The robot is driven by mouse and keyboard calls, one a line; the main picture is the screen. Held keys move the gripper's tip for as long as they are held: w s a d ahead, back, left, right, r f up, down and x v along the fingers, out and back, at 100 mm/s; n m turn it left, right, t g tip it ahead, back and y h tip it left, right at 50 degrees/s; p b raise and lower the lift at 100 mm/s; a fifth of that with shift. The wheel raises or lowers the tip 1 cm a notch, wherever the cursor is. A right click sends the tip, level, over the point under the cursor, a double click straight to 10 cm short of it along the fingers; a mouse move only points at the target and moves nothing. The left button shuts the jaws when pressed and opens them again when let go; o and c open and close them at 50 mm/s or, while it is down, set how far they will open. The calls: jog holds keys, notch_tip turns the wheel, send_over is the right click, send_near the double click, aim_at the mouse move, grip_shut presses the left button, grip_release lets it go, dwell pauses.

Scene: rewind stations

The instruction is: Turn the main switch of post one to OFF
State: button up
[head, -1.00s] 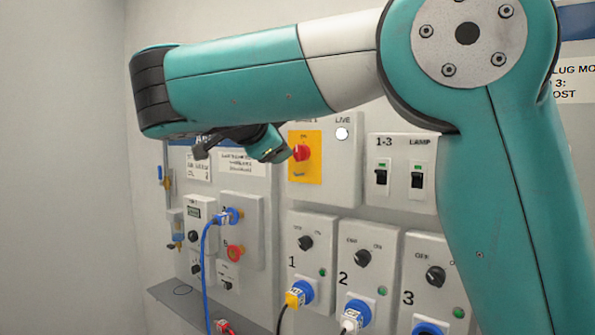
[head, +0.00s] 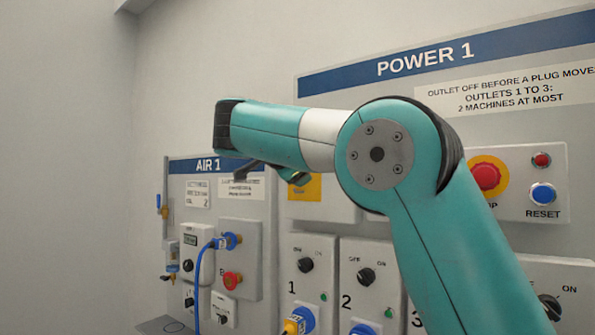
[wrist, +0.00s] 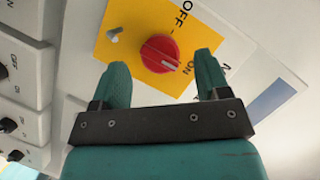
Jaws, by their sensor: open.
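The main switch (wrist: 160,53) is a red round knob on a yellow plate (wrist: 120,45) in the wrist view. Its white mark points toward the ON label; the OFF label is at the top of the plate. My gripper (wrist: 162,72) is open, its teal fingers at either side of the knob's near edge, with nothing gripped. I cannot tell whether they touch it. In the head view, part of the yellow plate (head: 313,188) shows below my gripper (head: 299,179), and my arm hides the knob.
A small grey peg (wrist: 113,34) stands on the yellow plate beside the knob. Outlet boxes (head: 306,262) with dials and plugged cables are below. The AIR 1 panel (head: 205,165) is left. A red stop button (head: 487,177) and blue reset button (head: 542,194) are right.

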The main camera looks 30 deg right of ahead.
jog(key=shift+x, duration=1.05)
jog(key=c, duration=0.9)
